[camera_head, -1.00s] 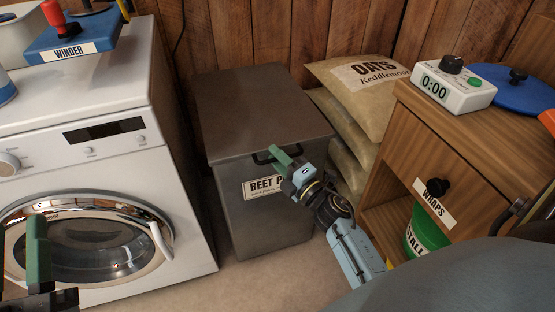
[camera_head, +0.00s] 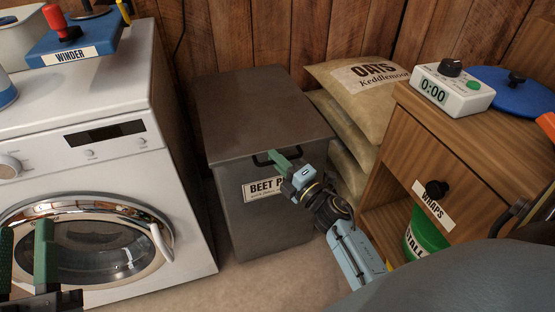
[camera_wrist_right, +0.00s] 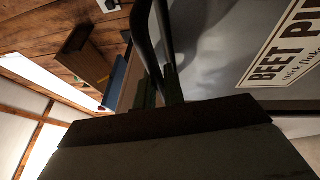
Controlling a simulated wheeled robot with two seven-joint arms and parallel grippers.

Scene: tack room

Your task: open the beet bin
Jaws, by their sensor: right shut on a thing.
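The beet bin (camera_head: 270,215) is a dark grey box with a flat lid (camera_head: 260,105) and a white label on its front. The lid lies shut. A black handle (camera_head: 262,159) sits at the lid's front edge; the wrist view shows it as a dark curved bar (camera_wrist_right: 146,40). My right gripper (camera_head: 280,160) has green fingers and is shut on this handle, hiding part of it and part of the label. In the wrist view its fingers (camera_wrist_right: 160,88) are at the bar. My left gripper (camera_head: 24,245) is open and empty at the lower left, in front of the washer.
A white washer (camera_head: 185,225) stands close on the bin's left, with a blue winder (camera_head: 75,45) on top. Oats sacks (camera_head: 365,95) and a wooden cabinet (camera_head: 450,150) with a wraps drawer stand on the right. A plank wall (camera_head: 260,35) is behind the bin.

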